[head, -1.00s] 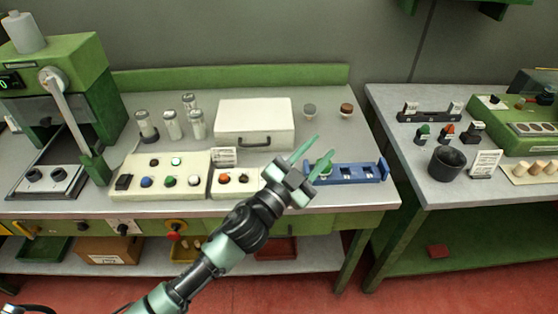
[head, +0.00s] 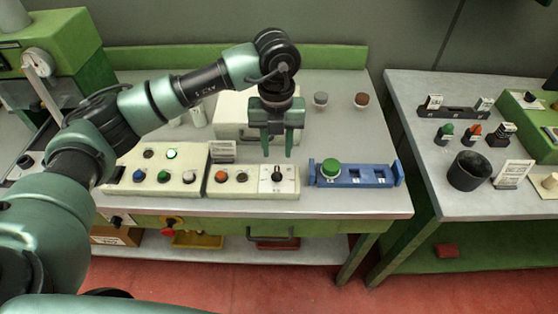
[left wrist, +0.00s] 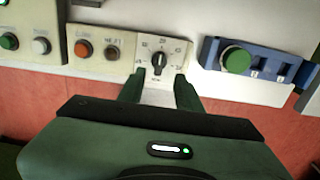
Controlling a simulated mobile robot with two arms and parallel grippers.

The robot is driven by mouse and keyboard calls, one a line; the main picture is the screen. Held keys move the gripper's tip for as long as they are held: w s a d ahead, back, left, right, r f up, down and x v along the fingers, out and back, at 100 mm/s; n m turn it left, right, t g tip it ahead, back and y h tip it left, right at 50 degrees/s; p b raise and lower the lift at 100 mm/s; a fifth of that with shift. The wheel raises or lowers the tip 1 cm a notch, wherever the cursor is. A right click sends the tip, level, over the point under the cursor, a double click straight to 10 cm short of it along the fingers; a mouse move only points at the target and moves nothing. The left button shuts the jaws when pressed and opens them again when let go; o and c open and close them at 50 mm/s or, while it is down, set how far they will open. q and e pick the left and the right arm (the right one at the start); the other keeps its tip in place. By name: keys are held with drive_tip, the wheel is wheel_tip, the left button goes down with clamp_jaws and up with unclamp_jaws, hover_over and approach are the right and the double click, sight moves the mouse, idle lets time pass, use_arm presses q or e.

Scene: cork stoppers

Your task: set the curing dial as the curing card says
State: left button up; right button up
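The curing dial (head: 278,175) is a black knob on a white plate with numbers around it, at the right end of the small control box. It also shows in the left wrist view (left wrist: 159,60), where its pointer is near vertical; the small numbers are hard to read. My left gripper (head: 277,153) points down just above and behind the dial in the head view, open, with its fingers apart and nothing between them. In the left wrist view its fingertips (left wrist: 158,88) lie to either side below the dial. A small printed card (head: 222,151) stands behind the box; its text is unreadable. My right gripper is not in view.
Left of the dial are an orange button (head: 221,176) and a dark one. A blue fixture (head: 355,179) with a green round cap (head: 330,168) stands close on the right. A white case (head: 232,126) is behind my left gripper. Another table (head: 425,170) stands at the right.

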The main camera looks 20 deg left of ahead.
sight(277, 171)
use_arm(q)
drive_tip(key=shift+s+a+f, duration=0.1)
drive_tip(key=shift+a+f, duration=0.05)
drive_tip(key=shift+f, duration=0.15)
wheel_tip(277, 171, down, 6)
drive_tip(key=shift+p, duration=0.95)
drive_tip(key=shift+f, duration=0.45)
clamp_jaws()
